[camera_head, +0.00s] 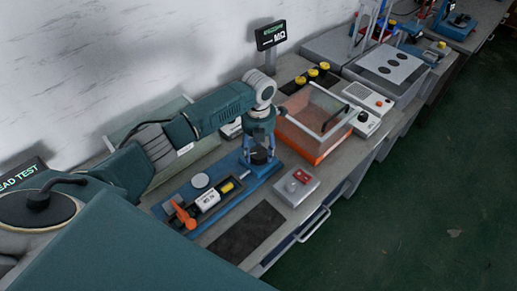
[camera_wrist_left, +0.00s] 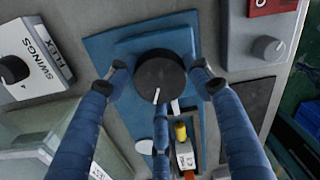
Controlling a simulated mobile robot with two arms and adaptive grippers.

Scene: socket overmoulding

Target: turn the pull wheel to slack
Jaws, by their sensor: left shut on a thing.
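The pull wheel is a black round knob with a white mark; it shows in the left wrist view (camera_wrist_left: 160,72) and partly in the head view (camera_head: 259,158). It sits on the far end of a blue base (camera_head: 262,172). The white mark is near the lower rim in the wrist view. My left gripper (camera_head: 260,148) points down over the wheel, its fingers shut around it; it also shows in the wrist view (camera_wrist_left: 161,84). The gripper hides part of the wheel in the head view. My right gripper is not in view.
An orange lever (camera_head: 183,214), a labelled block (camera_head: 207,200) and a yellow part (camera_head: 227,187) line the blue base. A grey box with a red switch (camera_head: 299,186) stands to the right. A clear-walled orange bin (camera_head: 316,150) is close behind. A dark mat (camera_head: 246,232) lies in front.

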